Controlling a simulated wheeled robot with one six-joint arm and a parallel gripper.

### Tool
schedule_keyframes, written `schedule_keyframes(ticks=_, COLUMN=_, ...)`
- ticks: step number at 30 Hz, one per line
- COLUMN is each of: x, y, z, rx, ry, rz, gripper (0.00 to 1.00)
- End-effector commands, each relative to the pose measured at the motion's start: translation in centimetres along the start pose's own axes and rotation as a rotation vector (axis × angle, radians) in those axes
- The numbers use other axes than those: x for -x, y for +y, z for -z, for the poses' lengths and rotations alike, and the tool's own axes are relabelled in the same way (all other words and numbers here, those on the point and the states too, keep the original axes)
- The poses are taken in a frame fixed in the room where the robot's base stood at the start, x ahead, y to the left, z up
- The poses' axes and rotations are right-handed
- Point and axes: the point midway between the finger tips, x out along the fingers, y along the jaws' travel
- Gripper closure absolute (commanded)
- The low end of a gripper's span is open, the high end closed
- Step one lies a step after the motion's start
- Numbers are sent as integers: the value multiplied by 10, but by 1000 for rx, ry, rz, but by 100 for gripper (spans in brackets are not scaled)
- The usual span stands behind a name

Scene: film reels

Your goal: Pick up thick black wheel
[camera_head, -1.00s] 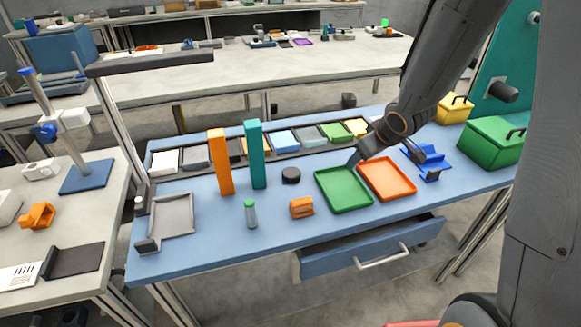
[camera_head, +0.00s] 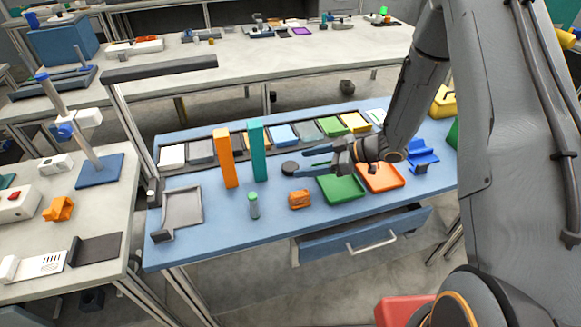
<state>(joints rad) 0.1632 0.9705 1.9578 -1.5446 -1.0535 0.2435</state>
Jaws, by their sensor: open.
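The thick black wheel (camera_head: 290,168) lies flat on the blue table top, right of the teal upright block (camera_head: 258,151). My gripper (camera_head: 309,160) reaches in from the right, low over the table. Its two long fingers point left toward the wheel and are open. The fingertips are at the wheel's right side; I cannot tell whether they touch it. The wheel's right edge is partly covered by the fingers.
An orange upright block (camera_head: 225,160) stands left of the teal one. A small orange item (camera_head: 299,199) and a green-capped bottle (camera_head: 253,206) stand in front. A green tray (camera_head: 343,190) and an orange tray (camera_head: 381,178) lie under my arm. A row of bins runs behind.

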Motion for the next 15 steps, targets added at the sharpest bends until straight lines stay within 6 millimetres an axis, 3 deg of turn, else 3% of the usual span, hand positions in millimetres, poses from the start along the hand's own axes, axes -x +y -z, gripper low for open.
schedule_keyframes(ticks=9, x=-40, y=-2, z=1, rx=-1, ry=-1, rz=2, gripper=35)
schedule_keyframes(ticks=15, x=-45, y=-1, z=0, rx=0, ry=-1, rz=0, gripper=35)
